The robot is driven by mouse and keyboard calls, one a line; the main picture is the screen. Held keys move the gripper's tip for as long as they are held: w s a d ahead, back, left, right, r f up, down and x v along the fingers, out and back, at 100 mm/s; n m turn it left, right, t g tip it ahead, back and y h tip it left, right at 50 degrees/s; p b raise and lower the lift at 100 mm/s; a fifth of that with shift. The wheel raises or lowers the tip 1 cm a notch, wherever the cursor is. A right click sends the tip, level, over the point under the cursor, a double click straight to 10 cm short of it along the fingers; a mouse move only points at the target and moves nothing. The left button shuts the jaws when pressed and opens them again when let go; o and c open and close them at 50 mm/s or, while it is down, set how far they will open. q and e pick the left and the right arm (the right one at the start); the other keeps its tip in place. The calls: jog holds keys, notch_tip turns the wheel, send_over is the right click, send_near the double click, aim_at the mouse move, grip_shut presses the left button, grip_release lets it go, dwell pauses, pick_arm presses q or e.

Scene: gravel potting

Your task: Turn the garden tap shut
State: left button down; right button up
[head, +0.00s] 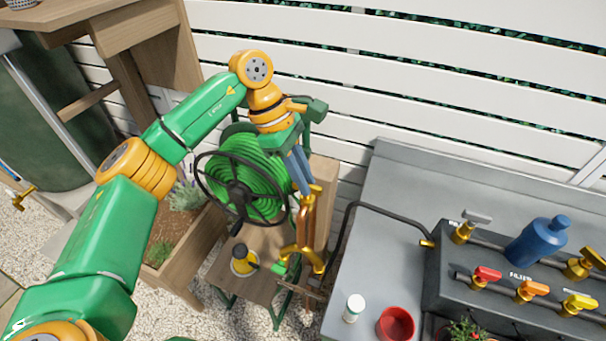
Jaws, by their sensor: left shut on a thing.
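The garden tap (304,255) is brass and stands by a wooden post (325,180) in the middle of the head view, right of the hose reel. My left gripper (303,181) reaches down to it from above, its blue-grey fingers shut at the upper end of the brass part, which looks like the tap's handle. The fingers and arm hide part of this grip, and I cannot tell the handle's exact angle. My right gripper is not in view.
A green hose reel (245,178) stands close behind and left of my left gripper. A grey bench (390,230) at right bears a valve block (500,305) with coloured levers, a blue bottle (537,241), a red bowl (396,324) and a white jar (354,307). A planter (190,245) stands left.

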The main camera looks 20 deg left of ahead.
pick_arm(q)
jog(key=c, duration=0.9)
grip_release()
jog(key=shift+d, duration=0.15)
jog(key=shift+o, duration=0.2)
jog(key=shift+r, duration=0.1)
jog(key=v, duration=0.7)
jog(key=shift+b, duration=0.4)
